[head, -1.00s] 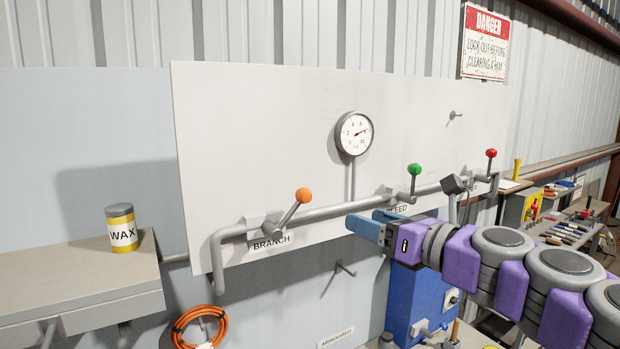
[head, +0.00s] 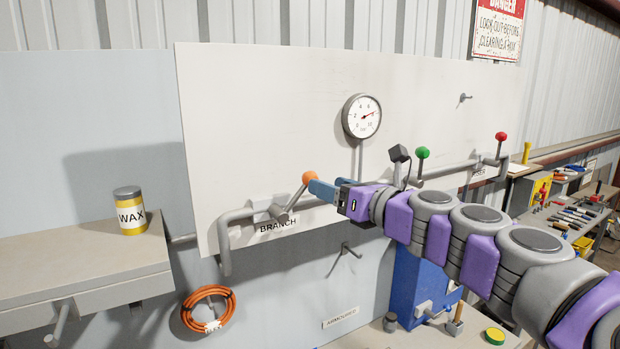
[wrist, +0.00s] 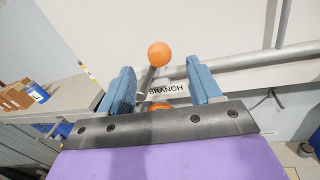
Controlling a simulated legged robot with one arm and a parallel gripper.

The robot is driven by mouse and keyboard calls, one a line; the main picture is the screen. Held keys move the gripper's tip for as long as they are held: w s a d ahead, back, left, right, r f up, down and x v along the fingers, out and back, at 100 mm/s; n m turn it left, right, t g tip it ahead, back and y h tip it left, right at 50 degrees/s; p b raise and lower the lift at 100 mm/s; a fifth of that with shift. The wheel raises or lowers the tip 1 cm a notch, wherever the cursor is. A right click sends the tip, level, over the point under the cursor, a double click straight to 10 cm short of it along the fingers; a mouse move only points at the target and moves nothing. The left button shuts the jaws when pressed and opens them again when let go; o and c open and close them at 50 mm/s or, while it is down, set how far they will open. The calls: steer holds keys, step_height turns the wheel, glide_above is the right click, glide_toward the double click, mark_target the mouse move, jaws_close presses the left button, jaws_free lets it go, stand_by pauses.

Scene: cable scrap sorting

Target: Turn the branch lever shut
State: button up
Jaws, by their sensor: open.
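The branch lever is a grey rod with an orange ball knob (head: 310,178), tilted up to the right from the pipe above the BRANCH label (head: 278,225). My gripper (head: 322,190) is at the knob's right side in the head view, its blue fingers pointing left. In the wrist view the open fingers of my gripper (wrist: 163,82) stand left and right, with the orange knob (wrist: 159,54) between their lines, just beyond the tips. Nothing is held. Whether a finger touches the knob cannot be told.
A green-knobbed lever (head: 422,153) and a red-knobbed lever (head: 501,136) stand farther right on the pipe (head: 240,216). A gauge (head: 361,116) is above. A wax tin (head: 130,212) stands on the left shelf (head: 70,258). An orange cable coil (head: 208,309) hangs below the panel.

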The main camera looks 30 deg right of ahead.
steer(key=x, duration=0.5)
steer(key=shift+w+a+f, duration=0.1)
steer(key=shift+w, duration=0.25)
steer(key=shift+w+a, duration=0.1)
steer(key=shift+w, duration=0.55)
jaws_close()
